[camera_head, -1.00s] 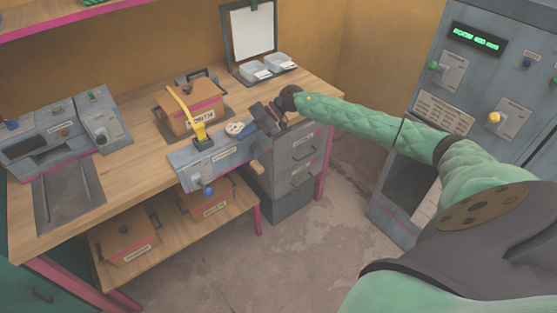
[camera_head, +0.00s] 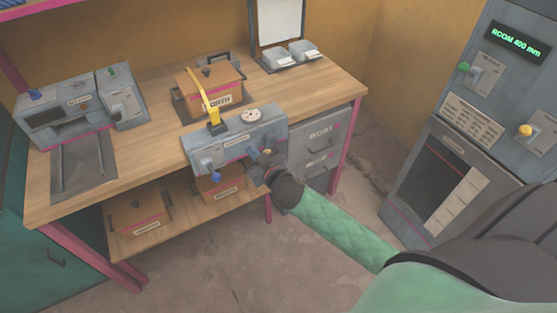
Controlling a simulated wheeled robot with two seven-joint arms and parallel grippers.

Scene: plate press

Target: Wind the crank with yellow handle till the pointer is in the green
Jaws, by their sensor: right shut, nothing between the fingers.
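The grey press unit (camera_head: 235,142) is at the front edge of the wooden bench. A round dial (camera_head: 251,116) lies on its top right; its pointer and green zone are too small to read. A yellow lever (camera_head: 208,97) stands up from the unit's top. My right gripper (camera_head: 257,157) is shut and empty at the right part of the unit's front face. A small yellowish handle (camera_head: 267,152) shows beside the fingers; most of the crank is hidden by the gripper, and I cannot tell whether they touch. My left gripper is out of view.
An orange box (camera_head: 220,98) labelled NORTH stands behind the unit. A blue knob (camera_head: 215,176) sticks out at the unit's lower left. A tall grey cabinet (camera_head: 475,120) stands right. The floor in front is clear.

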